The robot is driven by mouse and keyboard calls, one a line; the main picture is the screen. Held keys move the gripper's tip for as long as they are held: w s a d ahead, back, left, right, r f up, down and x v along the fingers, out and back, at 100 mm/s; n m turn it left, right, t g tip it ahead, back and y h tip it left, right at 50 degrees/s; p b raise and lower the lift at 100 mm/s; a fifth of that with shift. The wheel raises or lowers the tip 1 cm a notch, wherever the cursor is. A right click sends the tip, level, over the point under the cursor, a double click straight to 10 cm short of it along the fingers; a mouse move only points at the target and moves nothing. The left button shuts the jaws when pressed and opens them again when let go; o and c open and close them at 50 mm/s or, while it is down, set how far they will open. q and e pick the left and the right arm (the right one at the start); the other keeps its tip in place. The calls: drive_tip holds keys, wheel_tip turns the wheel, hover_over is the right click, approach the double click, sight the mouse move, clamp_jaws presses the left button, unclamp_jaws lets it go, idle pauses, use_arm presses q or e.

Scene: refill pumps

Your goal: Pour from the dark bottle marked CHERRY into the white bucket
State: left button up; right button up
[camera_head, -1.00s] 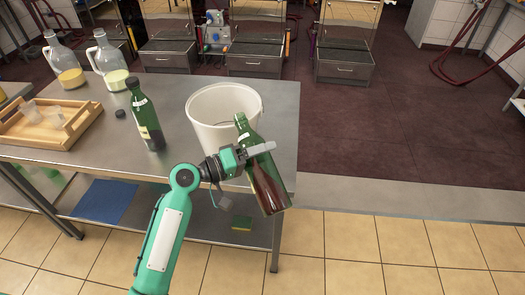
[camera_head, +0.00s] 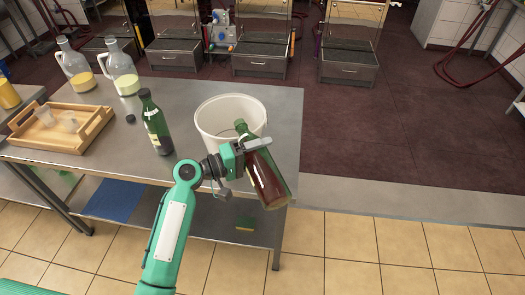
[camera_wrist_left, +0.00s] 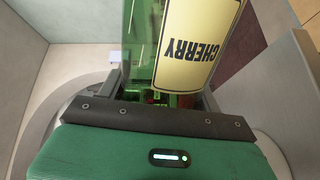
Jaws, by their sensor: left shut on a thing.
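The dark green bottle marked CHERRY (camera_head: 268,178) is held tilted in my left gripper (camera_head: 241,152), its neck up toward the bucket and its base low to the right. Dark red liquid fills its lower part. In the left wrist view the CHERRY label (camera_wrist_left: 197,45) shows upside down, and the bottle sits between the jaws. The white bucket (camera_head: 222,138) stands on the steel table just behind the bottle. The bottle's mouth is near the bucket's front rim; whether it is over the opening I cannot tell. My right gripper is not in view.
Another dark green bottle (camera_head: 157,127) stands left of the bucket, with a black cap (camera_head: 130,119) beside it. Two clear jugs (camera_head: 122,72) and a wooden tray (camera_head: 42,138) with cups are further left. The steel table (camera_head: 188,93) ends right of the bucket; open floor lies beyond.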

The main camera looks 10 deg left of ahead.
use_arm(q)
drive_tip(key=shift+a+r, duration=0.1)
drive_tip(key=shift+r, duration=0.1)
idle(0.3)
